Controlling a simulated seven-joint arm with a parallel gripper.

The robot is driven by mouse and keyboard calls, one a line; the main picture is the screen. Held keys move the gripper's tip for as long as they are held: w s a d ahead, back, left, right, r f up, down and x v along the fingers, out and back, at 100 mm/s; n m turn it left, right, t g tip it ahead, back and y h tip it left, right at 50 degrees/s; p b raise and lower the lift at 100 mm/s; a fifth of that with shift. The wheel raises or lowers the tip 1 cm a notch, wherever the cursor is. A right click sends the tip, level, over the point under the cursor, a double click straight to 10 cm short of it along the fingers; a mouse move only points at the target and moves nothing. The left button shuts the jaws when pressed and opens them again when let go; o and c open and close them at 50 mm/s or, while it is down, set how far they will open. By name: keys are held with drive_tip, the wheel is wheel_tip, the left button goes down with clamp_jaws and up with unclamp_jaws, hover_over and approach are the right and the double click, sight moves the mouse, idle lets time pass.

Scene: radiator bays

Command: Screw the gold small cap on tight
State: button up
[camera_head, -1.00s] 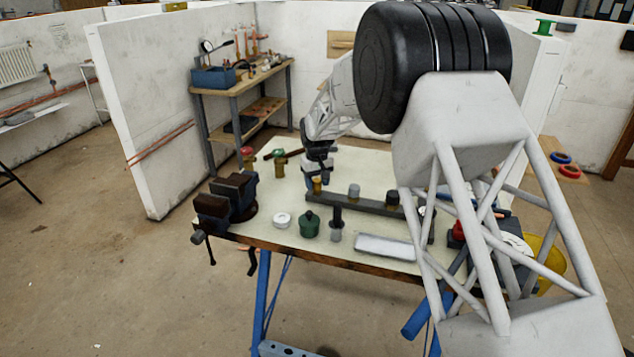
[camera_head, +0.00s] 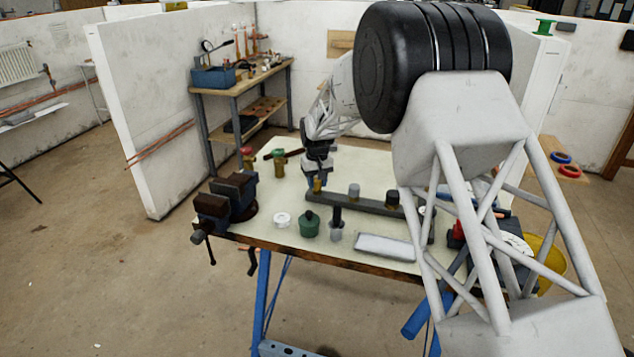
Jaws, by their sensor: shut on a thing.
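The gold small cap (camera_head: 317,185) is at the left end of the dark grey bar (camera_head: 370,205), upright on it. My gripper (camera_head: 317,178) points down right above the cap and is shut on it. The fingers hide the cap's top, and the view is too small to tell the thread or how tightly the cap sits. A grey cap (camera_head: 354,190) and a dark cap with a gold base (camera_head: 392,199) stand further right along the same bar.
On the bench (camera_head: 290,204) stand a blue vise (camera_head: 238,196), a white ring (camera_head: 282,220), a green pot (camera_head: 309,225), a dark-topped grey bottle (camera_head: 337,225) and a pale tray (camera_head: 385,246). Brass valves (camera_head: 280,163) stand behind. My arm hides the bench's right side.

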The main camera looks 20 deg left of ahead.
drive_tip(key=m, duration=0.3)
drive_tip(key=shift+m, duration=0.4)
drive_tip(key=m, duration=0.3)
drive_tip(key=shift+m, duration=0.3)
drive_tip(key=m, duration=0.3)
drive_tip(key=shift+m, duration=0.4)
drive_tip(key=m, duration=0.3)
drive_tip(key=shift+m, duration=0.3)
drive_tip(key=m, duration=0.3)
drive_tip(key=shift+m, duration=0.4)
drive_tip(key=m, duration=0.3)
drive_tip(key=shift+m, duration=0.3)
drive_tip(key=m, duration=0.3)
drive_tip(key=shift+f+m, duration=0.1)
drive_tip(key=shift+m, duration=2.2)
